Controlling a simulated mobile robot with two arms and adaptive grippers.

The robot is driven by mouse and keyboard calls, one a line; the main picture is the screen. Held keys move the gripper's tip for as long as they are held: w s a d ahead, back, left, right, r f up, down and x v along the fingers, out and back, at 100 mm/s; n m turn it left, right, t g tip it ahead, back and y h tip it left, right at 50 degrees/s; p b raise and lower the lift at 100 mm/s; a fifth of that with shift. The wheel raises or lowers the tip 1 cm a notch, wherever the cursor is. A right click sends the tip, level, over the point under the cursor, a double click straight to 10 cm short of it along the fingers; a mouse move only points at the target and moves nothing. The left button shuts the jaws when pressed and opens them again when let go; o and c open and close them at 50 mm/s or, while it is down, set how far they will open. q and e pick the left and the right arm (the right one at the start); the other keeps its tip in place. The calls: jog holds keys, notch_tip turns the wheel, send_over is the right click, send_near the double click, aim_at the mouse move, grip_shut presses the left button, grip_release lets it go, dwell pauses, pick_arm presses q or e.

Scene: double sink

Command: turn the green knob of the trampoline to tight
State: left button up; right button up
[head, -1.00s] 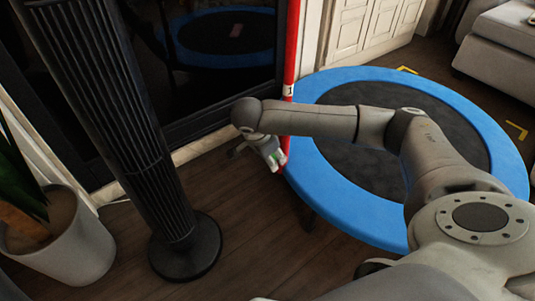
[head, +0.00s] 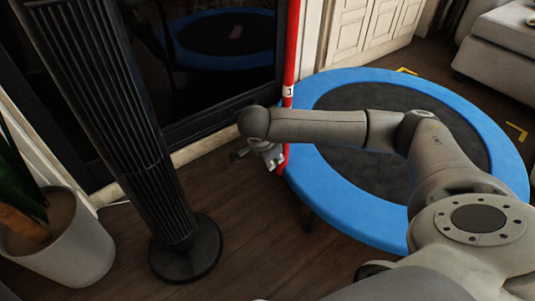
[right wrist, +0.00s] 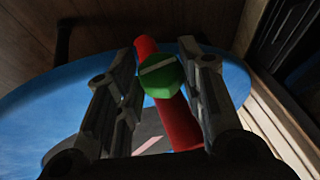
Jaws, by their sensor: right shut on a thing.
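The green knob (right wrist: 160,77) sits on a red pole (right wrist: 180,127) in the right wrist view. A pale line crosses its face, tilted up to the right. My right gripper (right wrist: 158,72) is shut on the knob, one finger on each side. In the head view my right gripper (head: 273,161) is at the foot of the red pole (head: 290,60), by the left edge of the blue-rimmed trampoline (head: 345,203). The knob is hidden there. My left gripper is not in view.
A black tower fan (head: 150,140) stands left of the gripper, with a potted plant (head: 62,240) farther left. A dark glass door (head: 215,75) is behind, white cabinets (head: 365,30) beyond the trampoline. Wooden floor (head: 265,240) lies clear in front.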

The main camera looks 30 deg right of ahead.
jog(key=o, duration=1)
jog(key=shift+o, duration=0.2)
jog(key=v, duration=1.2)
